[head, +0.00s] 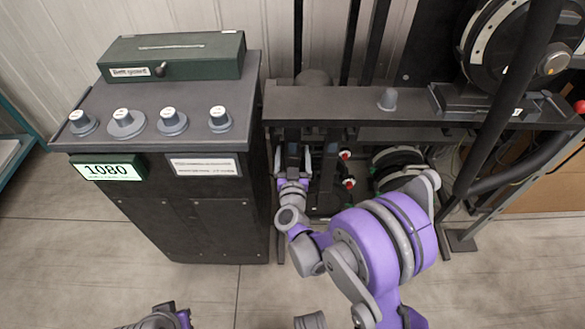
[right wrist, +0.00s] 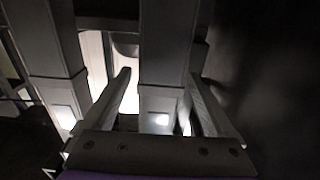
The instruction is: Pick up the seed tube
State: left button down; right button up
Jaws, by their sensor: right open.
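A dark grey upright tube (right wrist: 164,50), which looks like the seed tube, stands in the middle of the right wrist view. My right gripper (right wrist: 160,78) is open, with one finger on each side of this tube. I see no clear contact, and a bright gap shows between the left finger and the tube. In the head view my right gripper (head: 293,160) is small, beneath the dark beam and close to the cabinet's right side. Which tube it is at is hard to tell there. Part of my left arm shows at the bottom edge, but its jaws do not.
A second similar tube (right wrist: 50,40) stands to the left in the right wrist view. The dark cabinet (head: 215,220) with knobs is left of my right gripper. The beam (head: 340,104) runs overhead. Red-tipped parts (head: 348,182) and round black units (head: 398,160) are to the right.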

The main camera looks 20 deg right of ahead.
grip_shut()
dwell(0.3)
jog(key=shift+r, duration=0.15)
dwell(0.3)
jog(key=shift+r, duration=0.3)
jog(key=v, duration=1.8)
jog(key=shift+r, duration=0.55)
